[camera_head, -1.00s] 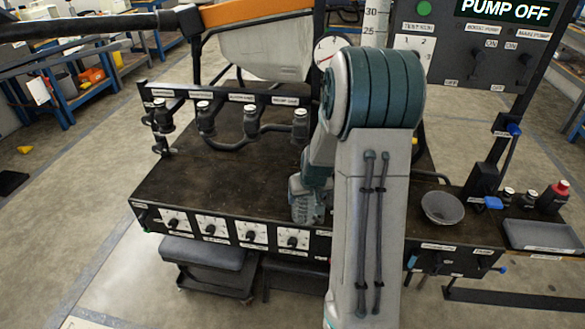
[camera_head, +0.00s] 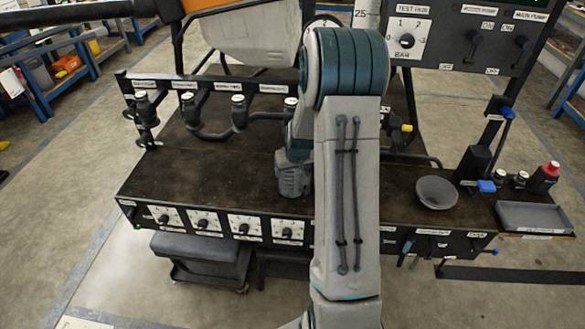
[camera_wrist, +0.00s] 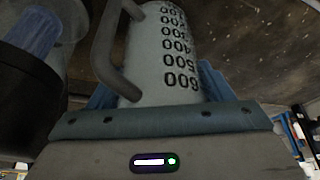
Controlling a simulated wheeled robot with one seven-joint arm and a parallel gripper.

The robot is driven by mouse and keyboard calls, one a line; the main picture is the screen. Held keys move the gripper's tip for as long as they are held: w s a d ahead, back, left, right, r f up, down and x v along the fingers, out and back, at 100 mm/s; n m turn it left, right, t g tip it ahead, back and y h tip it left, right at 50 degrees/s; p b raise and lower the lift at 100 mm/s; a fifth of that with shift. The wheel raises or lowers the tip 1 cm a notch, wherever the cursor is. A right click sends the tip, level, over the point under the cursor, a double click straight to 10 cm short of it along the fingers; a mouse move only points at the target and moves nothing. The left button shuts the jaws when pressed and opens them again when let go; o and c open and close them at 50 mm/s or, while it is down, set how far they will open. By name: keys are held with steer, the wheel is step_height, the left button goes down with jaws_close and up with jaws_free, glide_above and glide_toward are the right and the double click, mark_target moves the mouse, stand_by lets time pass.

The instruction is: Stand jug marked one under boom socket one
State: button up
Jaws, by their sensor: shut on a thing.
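In the wrist view a pale grey jug (camera_wrist: 168,60) with a side handle (camera_wrist: 112,45) fills the middle. It bears printed graduations up to 600, which appear upside down. My gripper (camera_wrist: 158,92) has blue fingers on both sides of the jug and is shut on it. In the head view my arm hides the jug and the fingers. A row of dark boom sockets with pale tops hangs from the rail at the back left, including the leftmost one (camera_head: 143,103) and one further right (camera_head: 238,112). Their numbers are too small to read.
The dark bench top (camera_head: 205,165) is clear in front of the sockets. A grey funnel bowl (camera_head: 437,192), a grey tray (camera_head: 535,216) and a red-capped bottle (camera_head: 544,177) are at the right. Dials (camera_head: 204,222) line the front edge.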

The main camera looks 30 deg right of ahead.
steer(key=o, duration=0.7)
steer(key=s+a+r, duration=0.1)
steer(key=s+a, duration=0.1)
steer(key=s, duration=1)
steer(key=s+a+r, duration=0.4)
steer(key=a+r, duration=0.1)
steer(key=s+a+r+n+g, duration=0.1)
steer(key=s+a+r, duration=0.4)
steer(key=a, duration=0.1)
steer(key=s+a+r+n+g+y, duration=0.1)
steer(key=s+a+r, duration=0.4)
steer(key=r, duration=0.1)
steer(key=shift+a+r+b, duration=0.1)
steer(key=shift+a+b, duration=0.05)
steer(key=shift+b, duration=0.2)
